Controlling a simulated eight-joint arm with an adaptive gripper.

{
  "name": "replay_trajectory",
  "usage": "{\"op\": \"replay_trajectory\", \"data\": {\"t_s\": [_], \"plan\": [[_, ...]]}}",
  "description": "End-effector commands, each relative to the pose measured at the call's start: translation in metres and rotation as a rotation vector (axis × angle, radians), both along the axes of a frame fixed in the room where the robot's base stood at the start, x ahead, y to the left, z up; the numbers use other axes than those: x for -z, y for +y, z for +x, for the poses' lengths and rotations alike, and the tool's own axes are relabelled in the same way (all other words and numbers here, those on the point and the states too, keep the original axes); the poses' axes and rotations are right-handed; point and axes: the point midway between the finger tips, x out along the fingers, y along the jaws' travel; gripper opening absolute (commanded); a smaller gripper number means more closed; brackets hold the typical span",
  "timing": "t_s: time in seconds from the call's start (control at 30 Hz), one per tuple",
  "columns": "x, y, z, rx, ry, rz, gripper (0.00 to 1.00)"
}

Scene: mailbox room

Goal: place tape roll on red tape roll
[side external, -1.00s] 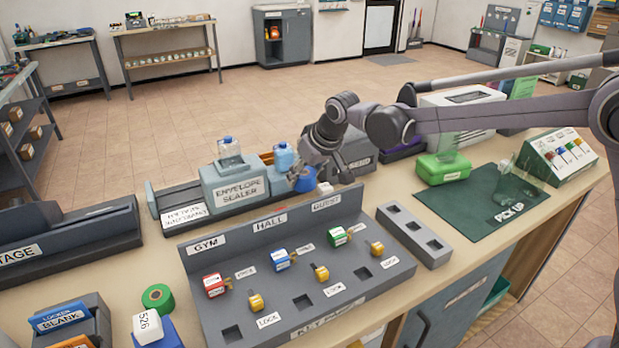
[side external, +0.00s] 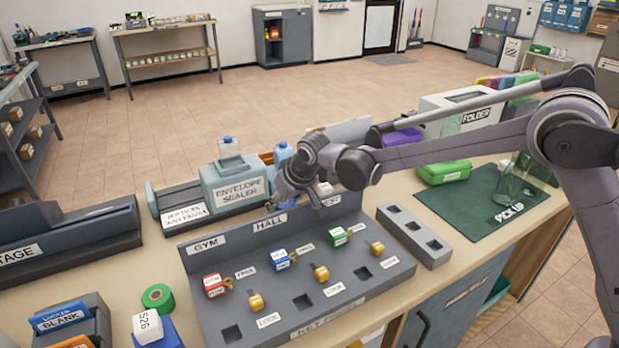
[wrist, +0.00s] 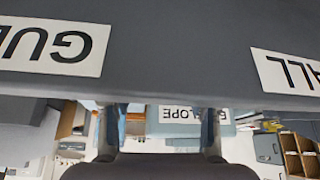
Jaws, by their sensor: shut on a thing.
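My gripper (side external: 285,198) is low behind the raised back edge of the key panel (side external: 365,277), near its HALL label. It is shut on what looks like a blue tape roll (side external: 287,204), of which only a small blue part shows. In the wrist view, the two fingers of my gripper (wrist: 160,118) stand apart, and the panel's edge hides their tips and most of what they hold. The red tape roll cannot be made out now; the panel and my gripper cover that area. I cannot tell whether the held roll touches anything.
The envelope sealer (side external: 238,186) stands just behind and left of my gripper. A green tape roll (side external: 158,297) lies left of the panel. A grey block with square holes (side external: 414,234) and the green pickup mat (side external: 482,208) are to the right.

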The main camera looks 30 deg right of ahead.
Motion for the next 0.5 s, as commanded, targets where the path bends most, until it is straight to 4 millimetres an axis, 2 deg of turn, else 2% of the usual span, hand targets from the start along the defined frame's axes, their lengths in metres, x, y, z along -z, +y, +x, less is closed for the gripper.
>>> {"op": "replay_trajectory", "data": {"t_s": [0.17,0.2,0.23,0.27,0.5], "plan": [[0.003,-0.0001,0.0002,0.0,0.0,0.0,0.19],[0.0025,-0.0001,0.0002,0.0,0.0,0.0,0.63],[0.0025,-0.0001,0.0002,0.0,0.0,0.0,0.71],[0.0025,-0.0001,0.0002,0.0,0.0,0.0,0.74],[0.0023,-0.0001,0.0001,0.0,0.0,0.0,0.74]]}}
